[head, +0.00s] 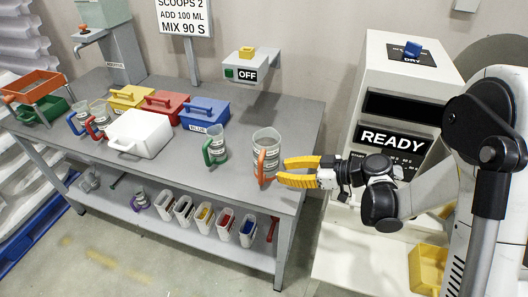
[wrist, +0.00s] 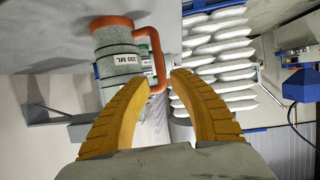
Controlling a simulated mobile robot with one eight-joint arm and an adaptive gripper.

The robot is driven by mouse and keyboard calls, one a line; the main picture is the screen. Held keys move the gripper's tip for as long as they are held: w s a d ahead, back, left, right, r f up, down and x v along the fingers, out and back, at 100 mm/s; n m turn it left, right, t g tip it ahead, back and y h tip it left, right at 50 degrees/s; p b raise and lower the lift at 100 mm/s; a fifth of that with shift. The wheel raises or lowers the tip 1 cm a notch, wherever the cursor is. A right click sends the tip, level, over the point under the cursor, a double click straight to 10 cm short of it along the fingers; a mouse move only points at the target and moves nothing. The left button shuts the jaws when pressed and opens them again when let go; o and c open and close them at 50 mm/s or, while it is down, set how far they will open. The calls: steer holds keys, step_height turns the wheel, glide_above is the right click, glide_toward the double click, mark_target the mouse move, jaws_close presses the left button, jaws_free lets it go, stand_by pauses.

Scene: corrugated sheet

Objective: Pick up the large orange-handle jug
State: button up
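The large orange-handle jug (head: 267,143) stands upright near the right end of the grey bench in the head view. It is clear grey with an orange handle on its front side. In the wrist view the jug (wrist: 119,68) shows rotated, with a "200 ML"-like label, partly unclear, and its handle reaching toward my fingers. My gripper (head: 287,171) has two yellow fingers, apart and empty, just right of the jug. In the wrist view my gripper (wrist: 160,79) has the lower part of the handle showing between its fingertips. I cannot tell whether they touch it.
A green-handled jug (head: 215,150) stands left of the orange-handle jug. A white tub (head: 138,134), and red (head: 166,104) and blue (head: 204,114) lidded boxes, stand farther left. A white machine marked READY (head: 392,138) is behind my arm. Several small bins fill the lower shelf.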

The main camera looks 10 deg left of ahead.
mark_target(261, 183)
steer(key=b+x, duration=0.3)
steer(key=x, duration=0.5)
steer(key=shift+a+f, duration=0.3)
steer(key=shift+f, duration=0.05)
steer(key=shift+r, duration=0.1)
jaws_close()
